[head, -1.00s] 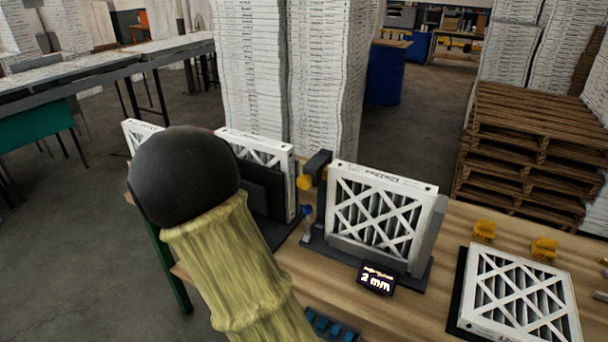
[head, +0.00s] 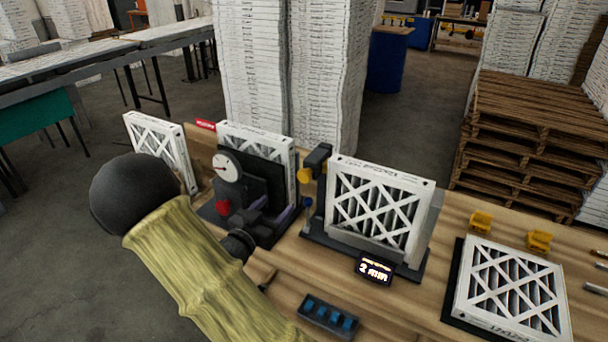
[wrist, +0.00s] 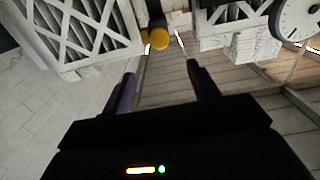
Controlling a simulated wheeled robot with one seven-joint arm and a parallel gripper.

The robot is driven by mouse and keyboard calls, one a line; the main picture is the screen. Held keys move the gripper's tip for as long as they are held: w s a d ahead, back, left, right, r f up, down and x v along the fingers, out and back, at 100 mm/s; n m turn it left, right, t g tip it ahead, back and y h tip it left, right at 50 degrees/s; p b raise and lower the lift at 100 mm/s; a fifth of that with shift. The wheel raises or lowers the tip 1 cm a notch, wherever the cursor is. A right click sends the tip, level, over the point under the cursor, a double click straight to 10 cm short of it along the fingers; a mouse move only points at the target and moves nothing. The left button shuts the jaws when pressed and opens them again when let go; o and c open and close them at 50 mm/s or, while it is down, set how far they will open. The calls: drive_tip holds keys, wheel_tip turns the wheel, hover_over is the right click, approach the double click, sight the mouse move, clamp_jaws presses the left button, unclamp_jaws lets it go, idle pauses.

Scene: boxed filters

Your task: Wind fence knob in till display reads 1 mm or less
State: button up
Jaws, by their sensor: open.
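A yellow round knob (head: 304,175) sits by a dark post at the left end of the fixture (head: 424,262) that holds an upright filter. The small display (head: 375,268) before it is blurred but seems to read 2 mm. My gripper (head: 278,208) is partly hidden near the dial fixture, left of the knob. In the wrist view my gripper (wrist: 162,70) is open and empty, its dark fingers apart. The yellow knob (wrist: 158,38) shows beyond the fingertips, roughly between them, with a gap.
A dial gauge (head: 227,167) with a red knob (head: 222,207) stands left. A blue-celled tray (head: 328,317), a flat filter (head: 515,288) and yellow blocks (head: 480,221) lie on the bench.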

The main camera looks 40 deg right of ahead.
sight(303, 177)
drive_tip(key=p+x, duration=0.5)
drive_tip(key=x, duration=1)
drive_tip(key=shift+w+d+r, duration=0.1)
drive_tip(key=shift+d+r, duration=0.05)
drive_tip(key=shift+d, duration=0.05)
drive_tip(key=shift+w+d, duration=0.15)
drive_tip(key=shift+d, duration=0.15)
drive_tip(key=c, duration=0.9)
